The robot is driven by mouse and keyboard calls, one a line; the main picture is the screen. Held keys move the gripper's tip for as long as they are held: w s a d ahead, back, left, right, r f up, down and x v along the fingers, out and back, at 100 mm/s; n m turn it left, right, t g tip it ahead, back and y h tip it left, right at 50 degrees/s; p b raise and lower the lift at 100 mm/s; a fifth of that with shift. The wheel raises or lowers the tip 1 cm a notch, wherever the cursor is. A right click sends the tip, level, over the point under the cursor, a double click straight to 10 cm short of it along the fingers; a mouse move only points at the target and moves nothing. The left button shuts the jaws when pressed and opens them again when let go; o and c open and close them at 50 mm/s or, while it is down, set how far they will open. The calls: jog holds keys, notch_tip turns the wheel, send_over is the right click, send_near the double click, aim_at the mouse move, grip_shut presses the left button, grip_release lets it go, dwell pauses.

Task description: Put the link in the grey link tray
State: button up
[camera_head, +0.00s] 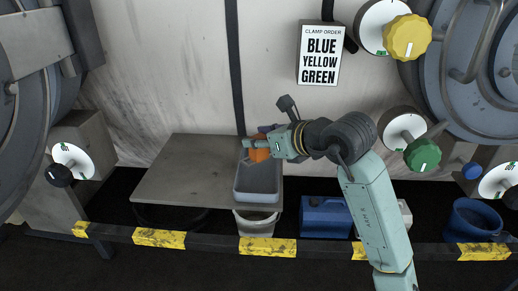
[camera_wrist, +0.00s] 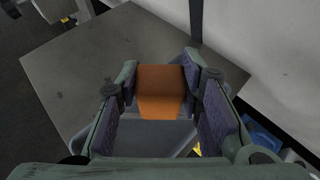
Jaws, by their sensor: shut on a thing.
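The link is an orange block (camera_wrist: 161,92), held between the two finger pads of my gripper (camera_wrist: 160,88) in the wrist view. In the head view the orange link (camera_head: 259,154) shows at the tip of my gripper (camera_head: 262,143), over the back part of the grey link tray (camera_head: 257,196). The tray sits on the right end of a grey table. In the wrist view part of the tray (camera_wrist: 150,138) shows below the link, between the fingers. I cannot tell whether the link touches the tray.
The grey table (camera_head: 185,175) is bare left of the tray. A pale bucket (camera_head: 256,223) and a blue container (camera_head: 325,217) stand below it, behind a yellow-and-black rail (camera_head: 267,246). A wall with a clamp order sign (camera_head: 320,54) rises behind. A green knob (camera_head: 422,154) is at right.

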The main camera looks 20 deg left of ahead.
aim_at(263, 151)
notch_tip(263, 151, down, 4)
jog(key=shift+s+r, duration=0.1)
jog(key=shift+r, duration=0.15)
jog(key=shift+f, duration=0.3)
jog(key=o, duration=1.2)
jog(key=shift+r, duration=0.1)
jog(key=shift+a, duration=0.1)
jog(key=shift+r, duration=0.2)
jog(key=shift+d+r, duration=0.15)
jog(key=shift+d, duration=0.1)
jog(key=b+v, duration=0.1)
jog(key=v, duration=1)
jog(key=shift+s+d+b, duration=0.15)
jog(key=shift+s+b, duration=0.1)
jog(key=shift+b, duration=0.15)
